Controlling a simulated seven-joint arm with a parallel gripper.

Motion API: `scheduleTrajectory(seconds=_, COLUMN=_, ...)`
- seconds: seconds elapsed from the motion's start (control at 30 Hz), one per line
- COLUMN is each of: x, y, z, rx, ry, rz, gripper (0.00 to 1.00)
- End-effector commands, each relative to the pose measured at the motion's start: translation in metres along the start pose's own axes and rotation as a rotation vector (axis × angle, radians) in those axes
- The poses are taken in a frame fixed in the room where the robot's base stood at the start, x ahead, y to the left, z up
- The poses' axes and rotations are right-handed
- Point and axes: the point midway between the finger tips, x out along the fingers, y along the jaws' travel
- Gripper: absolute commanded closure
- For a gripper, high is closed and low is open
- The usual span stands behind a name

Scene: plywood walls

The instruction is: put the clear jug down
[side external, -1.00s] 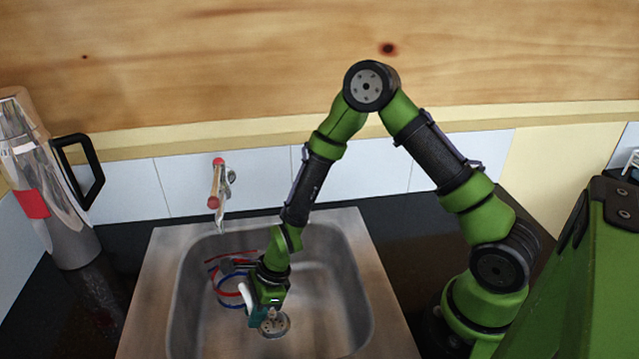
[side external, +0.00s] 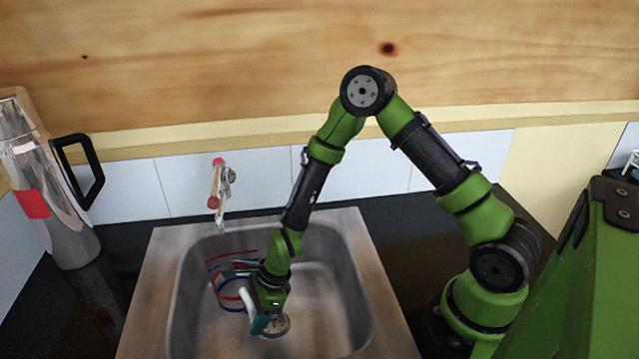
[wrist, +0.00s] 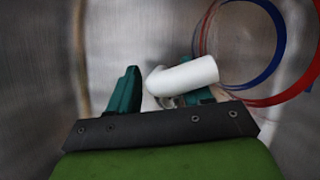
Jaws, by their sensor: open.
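The clear jug (side external: 222,296) is in the sink, at the left of the basin. It shows mostly as red and blue bands, its clear wall hardly visible. The bands also show at the upper right of the wrist view (wrist: 279,47). Its white handle (side external: 247,300) is beside my gripper (side external: 263,324). In the wrist view the handle (wrist: 188,75) lies across the right finger and reaches into the gap between the teal fingers (wrist: 155,90). My gripper is open at the handle. I cannot tell whether a finger touches it, or how the jug's base rests.
The steel sink (side external: 340,260) has a round drain (side external: 277,325) beside my gripper. A tap (side external: 217,190) stands at the back. A shiny flask (side external: 50,195) with a black handle is at the left. The basin's right side is clear.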

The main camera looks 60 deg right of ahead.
Motion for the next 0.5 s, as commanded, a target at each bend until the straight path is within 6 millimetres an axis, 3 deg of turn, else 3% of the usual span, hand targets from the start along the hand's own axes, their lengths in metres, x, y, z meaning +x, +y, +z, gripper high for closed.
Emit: scheduleTrajectory(seconds=0.5, x=-0.089, y=-0.001, z=0.000, rx=-0.001, ry=-0.001, rz=-0.005, gripper=0.51)
